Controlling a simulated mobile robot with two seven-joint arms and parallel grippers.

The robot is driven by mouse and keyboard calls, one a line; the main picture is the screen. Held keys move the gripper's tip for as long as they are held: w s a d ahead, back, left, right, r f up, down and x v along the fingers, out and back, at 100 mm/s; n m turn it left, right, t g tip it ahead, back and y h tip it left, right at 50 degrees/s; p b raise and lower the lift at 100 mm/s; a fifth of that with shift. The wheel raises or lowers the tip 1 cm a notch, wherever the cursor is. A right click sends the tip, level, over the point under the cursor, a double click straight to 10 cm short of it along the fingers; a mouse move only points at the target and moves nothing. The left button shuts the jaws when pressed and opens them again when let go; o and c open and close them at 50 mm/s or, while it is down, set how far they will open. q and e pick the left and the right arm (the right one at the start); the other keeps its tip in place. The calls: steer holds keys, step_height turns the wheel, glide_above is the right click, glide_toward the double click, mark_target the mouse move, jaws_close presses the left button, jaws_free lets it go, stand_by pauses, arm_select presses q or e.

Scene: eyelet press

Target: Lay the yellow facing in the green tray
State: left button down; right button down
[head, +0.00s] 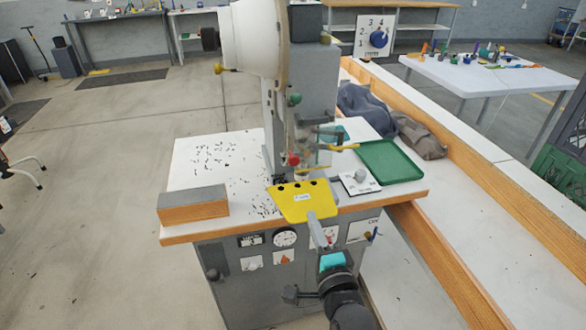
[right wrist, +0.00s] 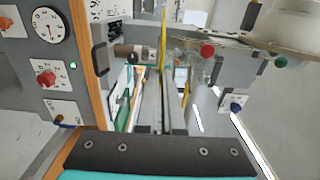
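The yellow facing (head: 290,208) is a flat plate with several dark holes along its far edge and a small white label. It is in front of the press, over the front edge of the press table. My right gripper (head: 313,220) reaches up from below and is shut on the facing's near edge. In the right wrist view the facing (right wrist: 163,42) shows edge-on as a thin yellow strip. The green tray (head: 390,160) lies flat on the table to the right of the press and looks empty. The facing is apart from it. My left gripper is not in view.
The eyelet press (head: 300,90) stands behind the facing. A small white plate with a grey knob (head: 360,178) lies between press and tray. A grey-topped wooden block (head: 193,204) sits at the table's left. Dark cloths (head: 365,108) lie behind the tray, and a wooden rail (head: 500,185) runs right.

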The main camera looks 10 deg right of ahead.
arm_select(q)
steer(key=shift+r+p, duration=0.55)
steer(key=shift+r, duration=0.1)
arm_select(e)
steer(key=s, duration=0.3)
steer(key=shift+s, duration=0.2)
